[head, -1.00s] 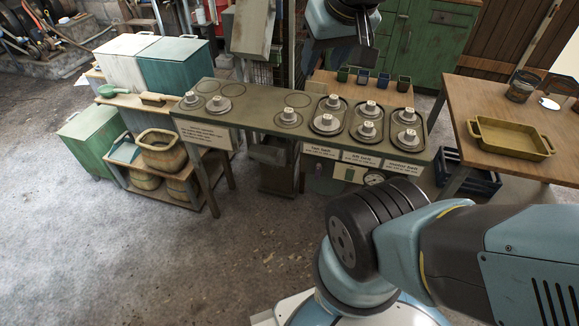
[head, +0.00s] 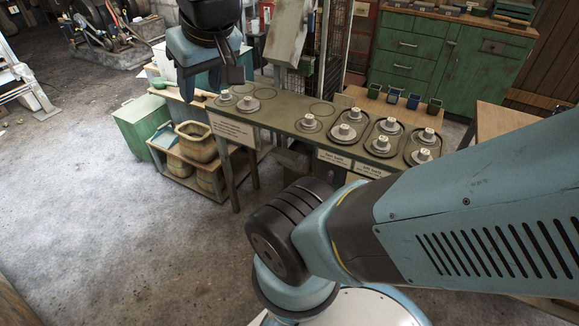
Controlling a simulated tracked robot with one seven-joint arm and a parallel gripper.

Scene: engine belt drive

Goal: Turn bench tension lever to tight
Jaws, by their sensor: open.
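The olive-green bench (head: 275,102) stands in the middle of the head view. Its top carries several grey pulley discs with pale labelled caps, such as one pulley (head: 310,123) near the middle, and some empty ring outlines. Looped belt outlines surround the pulleys at the right. I cannot make out the tension lever; my arm covers the bench's right front. My gripper (head: 222,84) hangs at the upper left, in front of the bench's left end in the picture. It is open and I see nothing between its fingers. Its height above the bench is hard to judge.
A low shelf with a woven basket (head: 196,141) and a green bin (head: 143,122) stand left of the bench. Several small pots (head: 393,95) sit on a wooden table behind, before a green cabinet (head: 440,50). Open concrete floor (head: 90,215) lies at the left.

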